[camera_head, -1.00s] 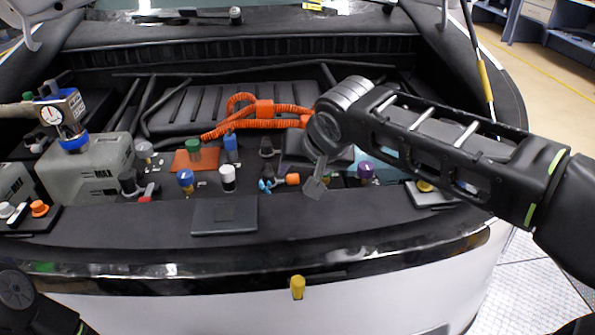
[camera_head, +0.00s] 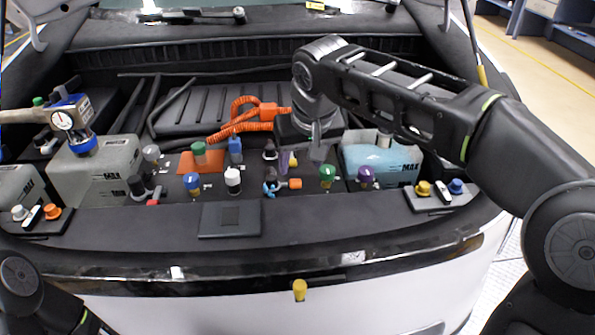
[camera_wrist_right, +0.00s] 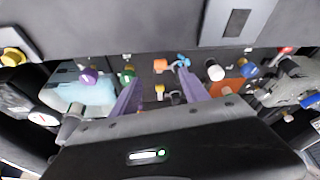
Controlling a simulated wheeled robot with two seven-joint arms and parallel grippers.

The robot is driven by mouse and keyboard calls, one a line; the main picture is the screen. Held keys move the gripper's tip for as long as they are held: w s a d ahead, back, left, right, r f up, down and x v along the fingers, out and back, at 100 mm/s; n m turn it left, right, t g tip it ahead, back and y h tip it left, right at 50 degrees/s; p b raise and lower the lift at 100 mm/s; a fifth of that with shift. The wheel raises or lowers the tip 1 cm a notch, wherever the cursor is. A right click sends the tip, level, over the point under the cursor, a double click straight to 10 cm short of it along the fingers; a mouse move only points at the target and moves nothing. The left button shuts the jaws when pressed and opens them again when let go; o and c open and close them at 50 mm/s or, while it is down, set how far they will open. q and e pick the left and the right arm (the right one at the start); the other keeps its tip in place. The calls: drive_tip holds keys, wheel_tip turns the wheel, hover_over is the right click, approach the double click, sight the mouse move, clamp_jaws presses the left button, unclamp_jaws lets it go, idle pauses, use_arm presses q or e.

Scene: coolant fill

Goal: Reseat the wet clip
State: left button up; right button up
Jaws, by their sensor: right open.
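A small light-blue clip (camera_head: 270,184) sits beside an orange-capped fitting (camera_head: 294,184) in the middle of the engine bay. In the right wrist view, the clip (camera_wrist_right: 183,62) and the orange cap (camera_wrist_right: 160,65) lie just beyond the fingertips. My right gripper (camera_head: 300,160) points down, open and empty, behind and to the right of the clip. Whether the clip is wet or seated is too small to tell. My left gripper is out of view.
Green (camera_head: 327,175), purple (camera_head: 366,176) and white (camera_head: 233,180) caps stand close around. A light-blue reservoir (camera_head: 380,160) is at right, a grey one (camera_head: 92,172) at left with a gauge tool (camera_head: 68,120) on it. A dark flat pad (camera_head: 230,220) lies in front.

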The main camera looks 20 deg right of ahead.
sight(296, 181)
drive_tip(key=shift+f, duration=0.15)
drive_tip(key=x, duration=0.7)
drive_tip(key=shift+w+f+b, duration=0.2)
drive_tip(key=shift+f+b, duration=0.05)
drive_tip(key=shift+b, duration=0.05)
clamp_jaws()
idle(0.4)
